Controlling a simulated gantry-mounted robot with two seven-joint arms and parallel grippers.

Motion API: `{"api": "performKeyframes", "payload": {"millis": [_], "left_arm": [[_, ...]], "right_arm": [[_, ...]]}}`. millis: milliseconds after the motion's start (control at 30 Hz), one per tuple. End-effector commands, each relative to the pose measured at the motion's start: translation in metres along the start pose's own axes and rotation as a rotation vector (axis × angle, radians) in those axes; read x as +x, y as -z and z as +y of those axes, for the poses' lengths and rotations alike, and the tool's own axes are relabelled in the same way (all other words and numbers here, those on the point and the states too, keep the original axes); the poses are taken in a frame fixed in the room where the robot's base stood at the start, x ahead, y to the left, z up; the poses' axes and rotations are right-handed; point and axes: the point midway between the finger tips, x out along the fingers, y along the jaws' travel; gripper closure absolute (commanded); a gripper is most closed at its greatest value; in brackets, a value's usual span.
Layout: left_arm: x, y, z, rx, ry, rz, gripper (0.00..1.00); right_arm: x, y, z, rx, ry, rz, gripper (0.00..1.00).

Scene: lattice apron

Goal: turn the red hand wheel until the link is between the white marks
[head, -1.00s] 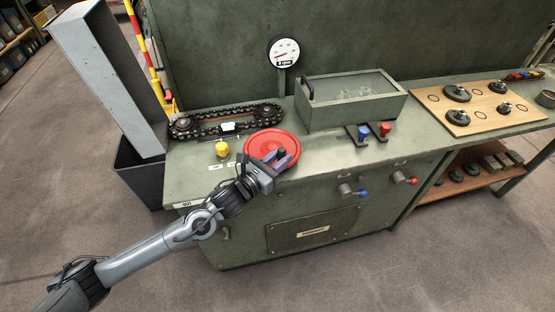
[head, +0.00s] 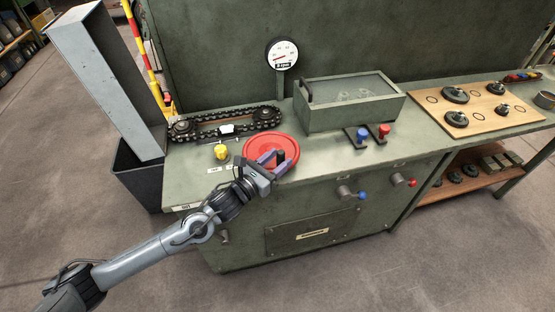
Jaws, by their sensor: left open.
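The red hand wheel (head: 258,146) lies flat on the green bench top, with a dark knob (head: 281,155) near its front right rim. My left gripper (head: 278,158) is open, its two fingers over the right part of the wheel on either side of the knob; I cannot tell whether they touch it. The black chain (head: 205,128) runs round two sprockets behind the wheel. A white link (head: 227,129) shows on its near run. The white marks are too small to make out with certainty. My right gripper is not in view.
A yellow knob (head: 221,152) stands left of the wheel. A green box with a clear lid (head: 352,97) and blue and red levers (head: 362,135) stand to the right. A dial gauge (head: 282,54) rises behind. A tall grey chute (head: 112,85) is at the left.

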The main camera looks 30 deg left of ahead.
Motion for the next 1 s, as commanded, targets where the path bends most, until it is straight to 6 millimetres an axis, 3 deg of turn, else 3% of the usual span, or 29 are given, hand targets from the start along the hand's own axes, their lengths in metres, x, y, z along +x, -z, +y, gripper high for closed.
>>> {"api": "performKeyframes", "payload": {"millis": [600, 1000], "left_arm": [[-0.089, 0.0, 0.002, 0.002, -0.002, 0.004, 0.51], [-0.103, 0.0, 0.002, 0.001, -0.003, 0.001, 0.51]], "right_arm": [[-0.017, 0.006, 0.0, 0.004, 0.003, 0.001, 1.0], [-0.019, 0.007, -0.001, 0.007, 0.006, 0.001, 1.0]]}}
